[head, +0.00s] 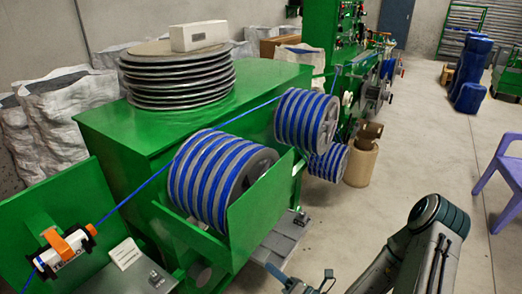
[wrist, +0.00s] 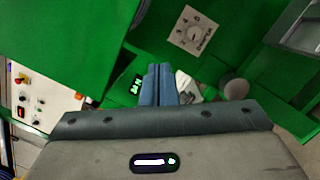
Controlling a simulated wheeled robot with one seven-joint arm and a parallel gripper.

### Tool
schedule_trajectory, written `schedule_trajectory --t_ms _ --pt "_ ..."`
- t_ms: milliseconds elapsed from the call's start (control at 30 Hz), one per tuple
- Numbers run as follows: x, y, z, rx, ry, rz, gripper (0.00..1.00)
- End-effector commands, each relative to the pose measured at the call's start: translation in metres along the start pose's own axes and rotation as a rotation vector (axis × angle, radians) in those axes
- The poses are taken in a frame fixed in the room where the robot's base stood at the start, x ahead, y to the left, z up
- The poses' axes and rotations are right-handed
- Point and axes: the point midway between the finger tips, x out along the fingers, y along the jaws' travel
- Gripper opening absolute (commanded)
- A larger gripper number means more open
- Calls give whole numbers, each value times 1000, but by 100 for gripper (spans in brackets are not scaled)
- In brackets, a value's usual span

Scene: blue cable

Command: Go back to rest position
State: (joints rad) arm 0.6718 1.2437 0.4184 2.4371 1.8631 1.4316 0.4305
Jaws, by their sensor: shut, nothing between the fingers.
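My gripper (head: 300,282) shows at the bottom edge of the head view, partly cut off, in front of the green machine (head: 110,130). In the wrist view its two blue-grey fingers (wrist: 158,84) are together and hold nothing. The blue cable (head: 150,181) runs taut from a small white and orange device (head: 68,248) at the lower left, past the large striped drum (head: 215,180), to the back of the machine. My gripper is to the right of and apart from the cable.
More blue-wound drums (head: 307,118) stand behind the large one. A purple chair (head: 500,178) is at the right edge, with blue stacked items (head: 472,75) and a brown cylinder (head: 361,160) farther back. The grey floor (head: 420,150) between machine and chair is largely clear.

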Motion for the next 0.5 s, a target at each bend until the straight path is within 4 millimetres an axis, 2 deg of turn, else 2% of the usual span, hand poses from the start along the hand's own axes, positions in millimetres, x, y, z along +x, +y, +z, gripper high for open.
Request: schedule_trajectory --t_ms 367,500 --pt "4 42 -4 -221 200 148 0" --pt "1 66 -8 -363 325 238 0"
